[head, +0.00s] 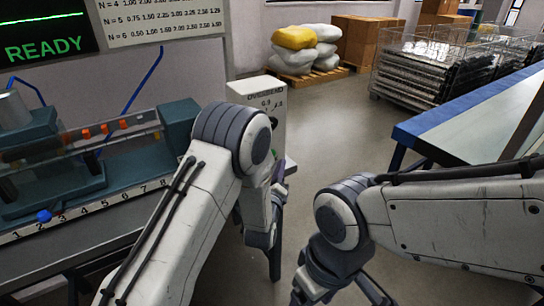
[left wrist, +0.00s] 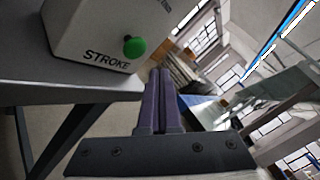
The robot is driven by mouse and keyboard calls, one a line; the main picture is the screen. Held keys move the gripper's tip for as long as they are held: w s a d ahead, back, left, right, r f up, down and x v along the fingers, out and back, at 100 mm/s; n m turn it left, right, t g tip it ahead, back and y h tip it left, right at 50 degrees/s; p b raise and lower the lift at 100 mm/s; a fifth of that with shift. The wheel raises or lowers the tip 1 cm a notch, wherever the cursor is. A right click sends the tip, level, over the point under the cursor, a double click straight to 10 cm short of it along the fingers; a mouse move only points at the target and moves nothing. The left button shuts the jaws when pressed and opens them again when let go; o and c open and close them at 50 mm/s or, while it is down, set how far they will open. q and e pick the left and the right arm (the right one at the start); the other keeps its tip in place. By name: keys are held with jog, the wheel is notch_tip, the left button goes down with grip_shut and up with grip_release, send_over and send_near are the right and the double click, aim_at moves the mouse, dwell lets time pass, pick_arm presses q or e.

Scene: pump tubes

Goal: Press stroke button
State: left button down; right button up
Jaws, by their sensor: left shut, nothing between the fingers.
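The green stroke button (left wrist: 134,47) shows in the left wrist view on the face of a pale box (left wrist: 88,32), beside the printed word STROKE. My left gripper (left wrist: 160,72) is shut and empty, its two purple fingers together. The fingertips appear just right of and below the button, with a visible gap in the picture. In the head view the same box (head: 272,100) stands behind my left arm, which hides its lower part and the button. My left gripper (head: 281,172) is beside the box. My right gripper (head: 335,290) is low in the head view, partly cut off.
A bench with a clear tube rig (head: 105,140) and a numbered scale (head: 100,204) is at left. A screen (head: 45,35) reads READY. A blue-edged table (head: 480,110) stands at right. Sacks, boxes and wire crates are farther back. The floor between is open.

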pick_arm(q)
jog(key=shift+s+d, duration=0.8)
jog(key=shift+s, duration=0.3)
jog(key=s+d+r+n+g+h+p, duration=0.1)
jog(key=s+d+r+n+g+p, duration=0.2)
jog(key=s+r+n+g+p, duration=0.25)
jog(key=s+d+r+n+g+p, duration=0.2)
jog(key=s+r+n+g, duration=0.1)
jog(key=s+n+g, duration=0.4)
jog(key=s+a+r+n+g+y+p, duration=0.1)
jog(key=s+a+r+n+g, duration=0.1)
jog(key=s, duration=0.6)
jog(key=s+a+r+n+g+y+p, duration=0.1)
jog(key=s+a+r+n+g+p, duration=0.1)
jog(key=s, duration=0.6)
jog(key=s+a+r+n+g+y+p, duration=0.1)
jog(key=s+a+r+n+g, duration=0.1)
jog(key=s+a, duration=0.4)
jog(key=s+r+n, duration=0.1)
jog(key=s+n, duration=0.1)
jog(key=s, duration=0.1)
jog(key=shift+r+n, duration=0.1)
jog(key=shift+n, duration=0.15)
